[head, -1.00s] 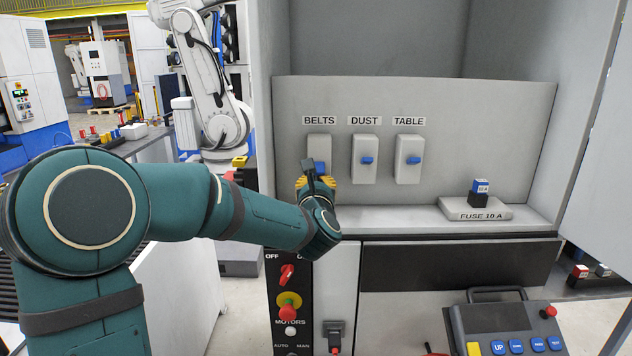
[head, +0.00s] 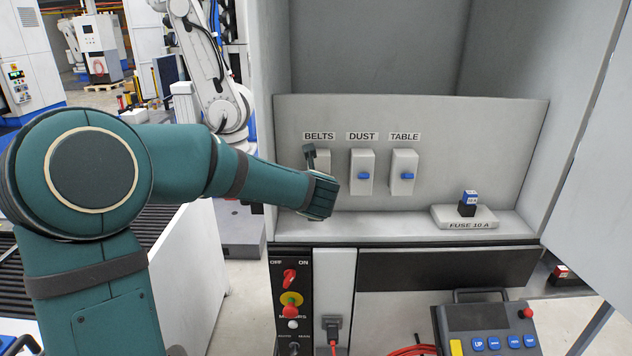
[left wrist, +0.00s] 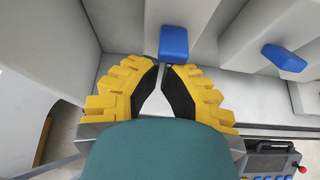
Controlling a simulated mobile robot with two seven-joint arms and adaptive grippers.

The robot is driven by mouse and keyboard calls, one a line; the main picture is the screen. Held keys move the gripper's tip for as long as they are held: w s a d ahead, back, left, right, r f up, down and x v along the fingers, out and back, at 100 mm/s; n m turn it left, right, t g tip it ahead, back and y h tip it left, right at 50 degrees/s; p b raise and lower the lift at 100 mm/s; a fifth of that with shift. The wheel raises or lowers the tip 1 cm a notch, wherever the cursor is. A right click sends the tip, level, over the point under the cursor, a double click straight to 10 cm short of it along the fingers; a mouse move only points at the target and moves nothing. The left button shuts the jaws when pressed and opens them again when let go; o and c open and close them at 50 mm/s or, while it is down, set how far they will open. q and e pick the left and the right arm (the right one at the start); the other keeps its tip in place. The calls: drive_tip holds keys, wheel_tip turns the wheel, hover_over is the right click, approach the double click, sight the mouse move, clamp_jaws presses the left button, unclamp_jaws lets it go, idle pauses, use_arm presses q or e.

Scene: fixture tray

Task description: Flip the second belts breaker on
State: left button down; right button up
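One breaker labelled BELTS (head: 324,160) is on the grey back panel, mostly hidden behind my left wrist in the head view. Its blue lever (left wrist: 173,43) shows in the left wrist view, just beyond the fingertips; I cannot tell whether they touch it. My left gripper (left wrist: 162,66) has its yellow fingers' tips together, with nothing visible between them. The DUST breaker (head: 362,172) and TABLE breaker (head: 403,172) stand to the right, each with a blue lever. My right gripper is out of view.
A fuse block (head: 464,216) labelled FUSE 10 A sits on the cabinet ledge, with a blue-topped fuse (head: 469,203) on it. Cabinet walls enclose the panel. Below are a black control strip (head: 291,310) with red switches and a pendant (head: 487,327).

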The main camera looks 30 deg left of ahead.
use_arm(q)
drive_tip(key=shift+r, duration=0.3)
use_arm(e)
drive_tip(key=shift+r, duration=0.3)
use_arm(q)
drive_tip(key=shift+s+r, duration=0.1)
drive_tip(key=shift+r, duration=0.05)
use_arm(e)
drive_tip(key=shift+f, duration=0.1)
use_arm(q)
drive_tip(key=shift+v, duration=0.8)
